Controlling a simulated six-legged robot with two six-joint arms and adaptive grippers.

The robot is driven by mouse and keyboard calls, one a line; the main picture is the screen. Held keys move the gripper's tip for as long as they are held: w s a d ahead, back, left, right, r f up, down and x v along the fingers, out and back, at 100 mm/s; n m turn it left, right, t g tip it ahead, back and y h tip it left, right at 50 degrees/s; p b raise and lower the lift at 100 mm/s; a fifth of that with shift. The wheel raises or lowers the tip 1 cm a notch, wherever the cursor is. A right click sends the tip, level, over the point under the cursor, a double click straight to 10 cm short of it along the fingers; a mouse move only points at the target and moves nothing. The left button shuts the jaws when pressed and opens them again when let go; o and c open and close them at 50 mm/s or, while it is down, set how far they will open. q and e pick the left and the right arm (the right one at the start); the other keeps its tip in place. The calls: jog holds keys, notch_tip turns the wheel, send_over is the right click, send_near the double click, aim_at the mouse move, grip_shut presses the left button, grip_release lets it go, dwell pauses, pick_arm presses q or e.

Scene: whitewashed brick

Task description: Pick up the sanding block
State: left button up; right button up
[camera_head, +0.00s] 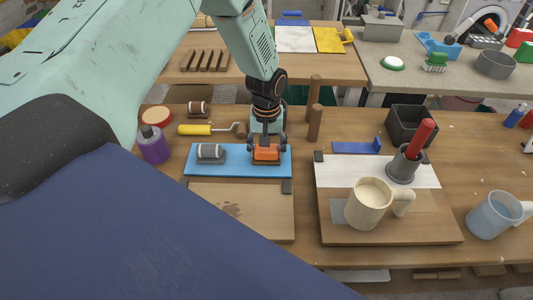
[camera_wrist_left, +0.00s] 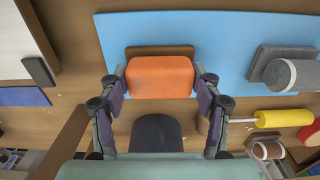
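The sanding block, taken to be the orange block with a brown base (camera_head: 266,154), sits on a blue board (camera_head: 232,163). It also shows in the left wrist view (camera_wrist_left: 160,77). My left gripper (camera_head: 266,146) points down over it from behind. In the left wrist view its two fingers (camera_wrist_left: 160,85) stand spread on either side of the orange block, very close to its ends; firm contact is not evident. The block appears to rest on its base on the board. My right gripper is in neither view.
A grey block with a roll on it (camera_head: 210,152) sits left on the same board. Wooden posts (camera_head: 315,122) stand close right of the gripper. A cream mug (camera_head: 369,205) stands on the right-hand board.

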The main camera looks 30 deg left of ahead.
pick_arm(q)
jog(key=c, duration=0.6)
jog(key=shift+o, duration=0.2)
jog(key=shift+r, duration=0.1)
notch_tip(320, 180, up, 9)
jog(key=shift+r+p, duration=0.1)
jog(key=shift+p, duration=0.25)
jog(key=shift+w+r, duration=0.1)
jog(key=shift+r, duration=0.15)
